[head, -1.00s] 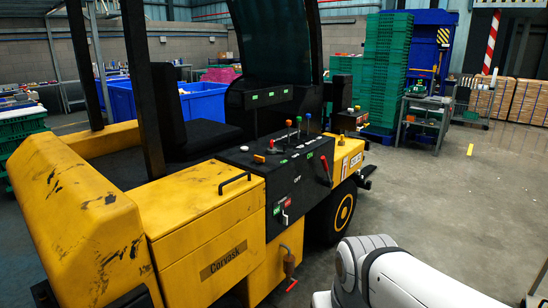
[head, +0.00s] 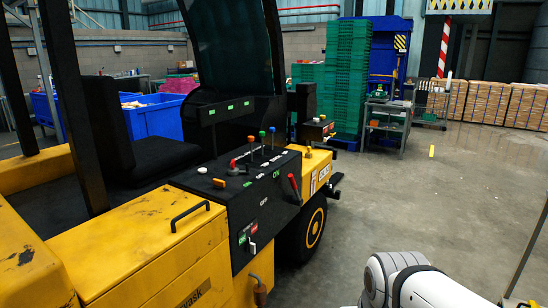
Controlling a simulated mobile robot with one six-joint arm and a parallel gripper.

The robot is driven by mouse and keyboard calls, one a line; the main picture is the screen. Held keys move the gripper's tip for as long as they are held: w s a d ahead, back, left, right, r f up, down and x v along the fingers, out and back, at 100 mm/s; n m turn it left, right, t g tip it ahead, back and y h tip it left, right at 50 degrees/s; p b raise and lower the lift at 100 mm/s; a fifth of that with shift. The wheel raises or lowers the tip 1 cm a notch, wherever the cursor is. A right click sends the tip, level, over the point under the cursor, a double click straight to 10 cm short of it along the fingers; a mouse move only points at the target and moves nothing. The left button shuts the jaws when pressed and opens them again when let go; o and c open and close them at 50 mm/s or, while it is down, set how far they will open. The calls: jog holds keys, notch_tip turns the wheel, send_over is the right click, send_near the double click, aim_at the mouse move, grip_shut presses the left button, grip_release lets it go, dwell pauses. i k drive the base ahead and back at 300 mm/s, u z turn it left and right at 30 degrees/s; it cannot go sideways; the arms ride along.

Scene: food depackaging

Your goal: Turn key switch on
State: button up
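A yellow and black forklift-like vehicle (head: 150,232) fills the left half of the head view. Its black control panel (head: 232,200) faces right. On the side of the panel, a small silver switch piece (head: 252,247) sits beside a green and a red label. I cannot tell whether it is the key switch or how it is set. My white arm shows at the bottom right, apart from the vehicle. My gripper is outside the view.
Levers with coloured knobs (head: 262,134) rise from the panel top. A black grab handle (head: 190,214) sits on the yellow cover. The front wheel (head: 314,228) is below the panel. Green crates (head: 344,75) and a cart (head: 386,122) stand behind. The floor (head: 440,205) at right is clear.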

aim_at(235, 172)
jog(key=z, duration=0.2)
jog(key=i, duration=1.35)
jog(key=u, duration=0.45)
